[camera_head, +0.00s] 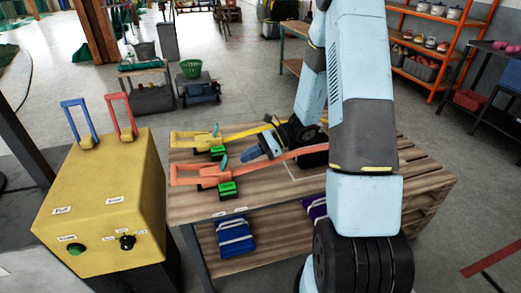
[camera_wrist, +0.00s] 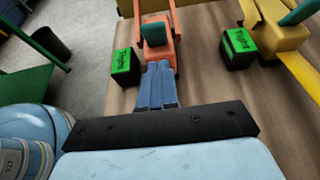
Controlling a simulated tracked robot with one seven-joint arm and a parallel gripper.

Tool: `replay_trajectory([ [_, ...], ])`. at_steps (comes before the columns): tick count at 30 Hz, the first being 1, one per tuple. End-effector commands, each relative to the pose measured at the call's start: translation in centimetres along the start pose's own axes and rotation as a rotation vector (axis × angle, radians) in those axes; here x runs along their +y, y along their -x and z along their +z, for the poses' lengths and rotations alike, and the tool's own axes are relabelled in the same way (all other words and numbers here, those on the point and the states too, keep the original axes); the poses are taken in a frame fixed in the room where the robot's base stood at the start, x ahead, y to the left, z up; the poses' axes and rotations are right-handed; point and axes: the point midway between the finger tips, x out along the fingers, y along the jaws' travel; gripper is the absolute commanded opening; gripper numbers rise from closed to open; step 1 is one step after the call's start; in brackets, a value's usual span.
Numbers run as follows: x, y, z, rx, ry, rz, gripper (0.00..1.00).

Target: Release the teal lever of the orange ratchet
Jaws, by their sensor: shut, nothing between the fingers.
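The orange ratchet (camera_head: 205,175) lies on the wooden table with its orange strap running right. Its teal lever (camera_head: 223,162) stands up from the body. In the wrist view the orange ratchet (camera_wrist: 160,57) is straight ahead, with the teal lever (camera_wrist: 154,34) on top. My gripper (camera_head: 250,152) is right of the lever, above the table, pointing left. In the wrist view my gripper's blue fingers (camera_wrist: 158,68) are together and empty, just short of the ratchet in the picture. I cannot tell whether they touch it.
A yellow ratchet (camera_head: 200,141) with its own teal lever (camera_wrist: 300,12) lies beside the orange one. Green labelled blocks (camera_head: 228,190) (camera_wrist: 239,47) sit by the ratchets. A yellow control box (camera_head: 105,200) with blue and red handles stands left of the table (camera_head: 200,208).

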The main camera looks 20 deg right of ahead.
Motion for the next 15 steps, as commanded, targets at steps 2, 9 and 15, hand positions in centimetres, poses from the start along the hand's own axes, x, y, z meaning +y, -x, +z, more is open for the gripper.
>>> replay_trajectory([
  [2, 0.0, -0.8, 1.1, 0.001, 0.005, 0.001, 0.00],
  [9, 0.0, -2.2, 2.5, 0.000, 0.003, -0.001, 0.00],
  [15, 0.0, -2.4, 2.8, 0.000, 0.002, -0.001, 0.00],
])
